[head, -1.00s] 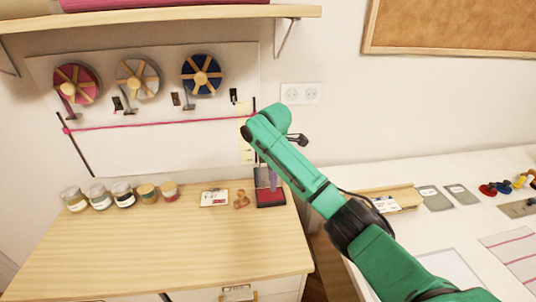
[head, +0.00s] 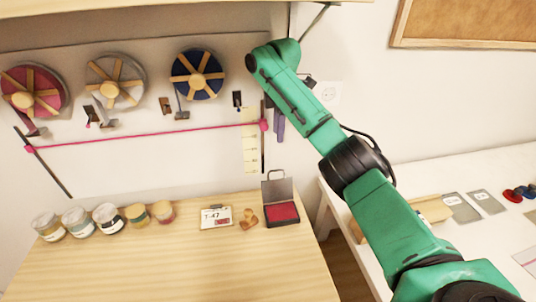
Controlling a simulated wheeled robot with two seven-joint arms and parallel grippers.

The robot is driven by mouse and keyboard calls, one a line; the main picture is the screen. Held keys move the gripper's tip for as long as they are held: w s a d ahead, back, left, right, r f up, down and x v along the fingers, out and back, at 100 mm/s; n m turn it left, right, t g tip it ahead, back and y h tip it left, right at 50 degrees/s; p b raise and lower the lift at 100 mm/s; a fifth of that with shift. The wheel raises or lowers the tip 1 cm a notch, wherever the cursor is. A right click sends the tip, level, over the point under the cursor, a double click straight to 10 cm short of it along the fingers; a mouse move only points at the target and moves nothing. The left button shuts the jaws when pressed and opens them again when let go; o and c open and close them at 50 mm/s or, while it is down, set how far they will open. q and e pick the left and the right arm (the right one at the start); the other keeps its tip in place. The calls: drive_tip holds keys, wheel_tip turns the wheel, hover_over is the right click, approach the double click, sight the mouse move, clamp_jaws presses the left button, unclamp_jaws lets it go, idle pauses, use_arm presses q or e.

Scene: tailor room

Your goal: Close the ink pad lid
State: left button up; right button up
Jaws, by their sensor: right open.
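The ink pad (head: 283,213) has a dark case with a red pad and sits near the right end of the wooden worktop. Its grey lid (head: 278,190) stands upright at the back, open, with a thin handle loop on top. My green right arm comes in from the lower right. My right gripper (head: 276,120) shows only partly below the wrist, as greyish-purple fingers in front of the wall board. It is open, above the lid and apart from it. The rest of this gripper is hidden by the arm. My left gripper is not in view.
A card reading T-47 (head: 216,217) and a small wooden stamp (head: 248,217) lie left of the pad. Several jars (head: 106,217) stand further left. The front of the wooden worktop (head: 180,270) is clear. A white table (head: 340,215) stands to the right, across a gap.

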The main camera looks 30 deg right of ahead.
drive_tip(key=p, duration=0.2)
approach(277, 170)
drive_tip(key=f, duration=0.2)
drive_tip(key=f+p, duration=0.1)
drive_tip(key=f, duration=0.2)
drive_tip(key=shift+w+d+f, duration=0.2)
drive_tip(key=shift+w+f, duration=0.05)
drive_tip(key=shift+f, duration=0.1)
drive_tip(key=shift+w+f, duration=0.1)
drive_tip(key=shift+f, duration=0.85)
drive_tip(key=shift+c, duration=0.2)
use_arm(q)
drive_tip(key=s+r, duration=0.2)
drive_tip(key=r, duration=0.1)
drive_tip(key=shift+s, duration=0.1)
use_arm(e)
clamp_jaws()
